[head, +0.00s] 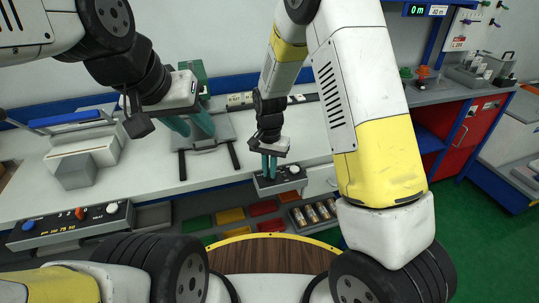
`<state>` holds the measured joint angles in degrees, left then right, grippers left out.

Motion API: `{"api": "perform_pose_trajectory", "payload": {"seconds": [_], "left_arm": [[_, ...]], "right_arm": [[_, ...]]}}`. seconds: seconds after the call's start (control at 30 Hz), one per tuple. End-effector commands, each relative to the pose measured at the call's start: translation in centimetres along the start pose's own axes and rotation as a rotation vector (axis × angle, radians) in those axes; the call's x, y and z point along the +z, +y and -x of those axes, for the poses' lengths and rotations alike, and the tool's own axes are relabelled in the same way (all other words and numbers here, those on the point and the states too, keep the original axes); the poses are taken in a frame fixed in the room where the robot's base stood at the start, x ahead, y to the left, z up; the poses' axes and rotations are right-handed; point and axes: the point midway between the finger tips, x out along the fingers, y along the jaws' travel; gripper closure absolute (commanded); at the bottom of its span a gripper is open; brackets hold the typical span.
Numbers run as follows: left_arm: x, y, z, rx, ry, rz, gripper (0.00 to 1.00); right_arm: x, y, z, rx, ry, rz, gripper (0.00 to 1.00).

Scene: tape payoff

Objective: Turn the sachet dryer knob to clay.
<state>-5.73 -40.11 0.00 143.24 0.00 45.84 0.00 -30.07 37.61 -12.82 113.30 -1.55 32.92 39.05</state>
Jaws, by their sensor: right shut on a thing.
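A small dark control box (265,188) sits at the front edge of the white bench, in the middle of the head view. A pale knob (294,169) stands on its right part. My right gripper (269,167) reaches down to the left part of this box. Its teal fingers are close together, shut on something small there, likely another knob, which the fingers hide. I cannot read which mark it points to. My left gripper (190,124) hangs over the bench further left, its teal fingers apart and nothing seen between them.
A wider control panel (70,228) with blue, orange and white knobs is at the front left. A grey device (88,160) stands behind it. A green machine on a grey base (215,135) is behind my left gripper. Coloured bins (231,216) sit below the bench edge.

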Motion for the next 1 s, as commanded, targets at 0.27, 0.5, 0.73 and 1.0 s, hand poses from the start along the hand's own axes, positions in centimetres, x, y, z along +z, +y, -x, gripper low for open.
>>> {"api": "perform_pose_trajectory", "payload": {"seconds": [0.27, 0.5, 0.73, 1.0], "left_arm": [[0.00, 0.00, 0.00, 0.000, 0.000, 0.000, 0.64], [0.00, 0.00, 0.00, 0.000, 0.000, 0.000, 0.64], [0.00, 0.00, 0.00, 0.000, 0.000, 0.000, 0.64], [0.00, 0.00, 0.00, 0.000, 0.000, 0.000, 0.64]], "right_arm": [[-0.10, 0.17, 0.09, -0.002, 0.002, 0.246, 1.00], [-0.20, 0.34, 0.10, -0.001, 0.002, 0.475, 1.00], [-0.29, 0.44, 0.11, -0.001, 0.003, 0.694, 1.00], [-0.44, 0.54, 0.11, -0.001, 0.004, 0.951, 1.00]]}}
